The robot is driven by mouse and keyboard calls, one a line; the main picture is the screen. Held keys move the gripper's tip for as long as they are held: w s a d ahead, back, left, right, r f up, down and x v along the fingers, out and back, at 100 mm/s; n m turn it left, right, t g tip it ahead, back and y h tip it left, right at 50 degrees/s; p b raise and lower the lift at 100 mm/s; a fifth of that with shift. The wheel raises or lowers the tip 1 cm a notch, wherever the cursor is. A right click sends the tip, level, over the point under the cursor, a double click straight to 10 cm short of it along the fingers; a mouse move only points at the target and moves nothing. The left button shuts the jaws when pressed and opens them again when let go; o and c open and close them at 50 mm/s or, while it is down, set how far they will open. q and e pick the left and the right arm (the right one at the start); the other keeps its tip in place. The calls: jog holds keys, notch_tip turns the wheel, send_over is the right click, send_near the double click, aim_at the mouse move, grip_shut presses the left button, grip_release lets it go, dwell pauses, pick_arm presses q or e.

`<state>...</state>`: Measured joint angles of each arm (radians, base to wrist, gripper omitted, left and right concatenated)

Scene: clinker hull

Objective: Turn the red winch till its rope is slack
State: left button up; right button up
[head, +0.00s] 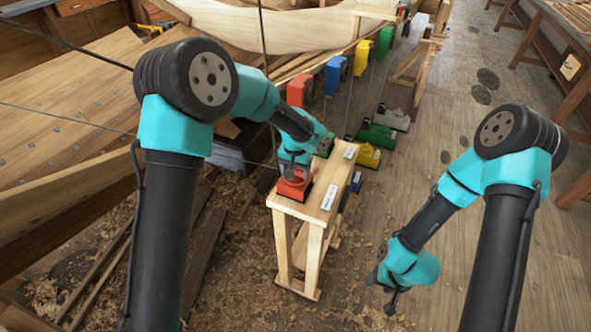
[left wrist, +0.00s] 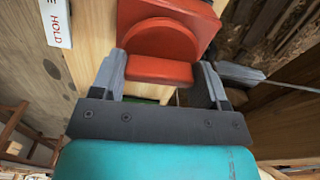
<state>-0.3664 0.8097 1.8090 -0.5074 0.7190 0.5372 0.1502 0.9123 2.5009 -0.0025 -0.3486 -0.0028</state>
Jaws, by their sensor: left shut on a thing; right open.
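The red winch (head: 292,188) sits on the near end of a narrow wooden stand (head: 314,211). My left gripper (head: 294,171) comes down on it from above. In the left wrist view my left gripper (left wrist: 161,80) has its two fingers on either side of the red bar (left wrist: 158,71) on the winch's round red disc (left wrist: 160,40), shut on it. A thin line (head: 263,30) runs down towards the stand; I cannot tell whether it is the winch's rope or how tight it is. My right gripper (head: 391,300) hangs low at the right, empty and apart from the stand.
A white label reading HOLD (left wrist: 57,25) lies beside the winch. Red (head: 300,89), blue (head: 335,75), yellow (head: 362,57) and green (head: 384,41) blocks line the hull (head: 260,24). More coloured pieces stand on the floor behind the stand. Open floor lies at the right.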

dwell(0.3)
pick_arm(q)
jog(key=o, duration=0.9)
jog(key=shift+o, duration=0.2)
notch_tip(320, 180, up, 17)
jog(key=shift+r, duration=0.2)
